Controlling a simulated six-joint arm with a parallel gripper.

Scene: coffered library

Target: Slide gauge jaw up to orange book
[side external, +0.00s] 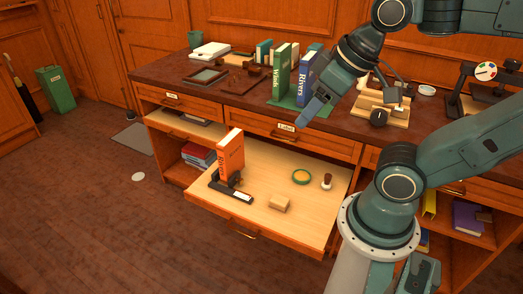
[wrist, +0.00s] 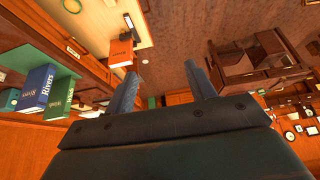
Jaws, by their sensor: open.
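The orange book (side external: 231,153) stands upright on the pulled-out wooden board (side external: 285,215). A black gauge (side external: 231,188) with a pale strip lies at the book's foot, its raised jaw (side external: 236,179) close to the book; I cannot tell whether they touch. In the wrist view the orange book (wrist: 121,53) shows beyond the left finger, with part of the gauge (wrist: 128,22) above it. My gripper (side external: 308,116) is open and empty, in the air above the desk front, up and right of the book and gauge. It also shows in the wrist view (wrist: 163,82).
On the board are a wooden block (side external: 279,203), a green-and-yellow ring (side external: 301,177) and a dark-handled stamp (side external: 327,181). Green "Winds" (side external: 281,72) and blue "Rivers" (side external: 305,76) books stand on the desk near my gripper. The board's front middle is bare.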

